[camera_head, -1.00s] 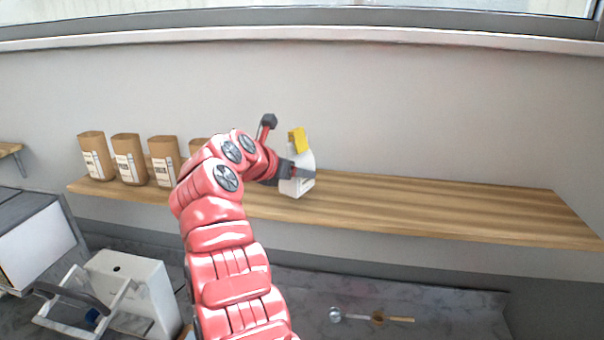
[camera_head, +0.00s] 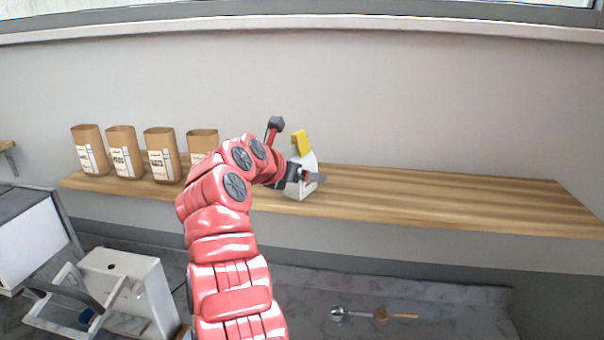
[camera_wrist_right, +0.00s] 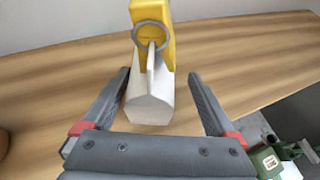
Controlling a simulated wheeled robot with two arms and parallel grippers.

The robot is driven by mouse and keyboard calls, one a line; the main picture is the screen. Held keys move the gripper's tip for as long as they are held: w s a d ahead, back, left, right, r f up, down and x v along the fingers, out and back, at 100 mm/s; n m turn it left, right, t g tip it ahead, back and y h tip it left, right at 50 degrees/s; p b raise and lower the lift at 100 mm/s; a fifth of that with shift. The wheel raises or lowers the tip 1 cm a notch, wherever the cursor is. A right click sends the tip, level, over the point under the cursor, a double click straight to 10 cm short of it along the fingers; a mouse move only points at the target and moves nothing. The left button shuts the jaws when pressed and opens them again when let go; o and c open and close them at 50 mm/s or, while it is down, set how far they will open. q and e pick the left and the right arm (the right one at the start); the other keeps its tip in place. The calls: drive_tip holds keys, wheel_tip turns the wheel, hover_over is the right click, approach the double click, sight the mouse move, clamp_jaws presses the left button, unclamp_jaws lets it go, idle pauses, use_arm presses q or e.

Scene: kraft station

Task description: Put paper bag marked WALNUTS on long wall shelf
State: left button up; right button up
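A white bag with a yellow clip (camera_head: 304,188) stands upright on the long wooden wall shelf (camera_head: 420,197). No lettering is readable on it. In the right wrist view, the white bag (camera_wrist_right: 150,98) stands between the two grey fingers of my right gripper (camera_wrist_right: 160,78), with its yellow clip and a ring at the top. The fingers are apart, with gaps on both sides of the bag. In the head view, my right gripper (camera_head: 309,175) is at the bag, and my red arm hides part of the shelf. My left gripper is not in view.
Several brown paper bags stand on the shelf's left part, including one (camera_head: 125,155) with an unreadable label. The shelf right of the white bag is clear. Below are a white appliance (camera_head: 138,290) and a spoon (camera_head: 337,313) on the counter.

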drive_tip(key=shift+w+a+f, duration=0.1)
drive_tip(key=shift+w+a, duration=0.1)
drive_tip(key=shift+a, duration=0.05)
drive_tip(key=shift+s+a, duration=0.1)
drive_tip(key=v, duration=0.5)
drive_tip(key=shift+d+b, duration=0.2)
drive_tip(key=shift+b, duration=0.15)
drive_tip(key=p+v, duration=0.1)
drive_tip(key=v, duration=0.6)
drive_tip(key=shift+p, duration=0.35)
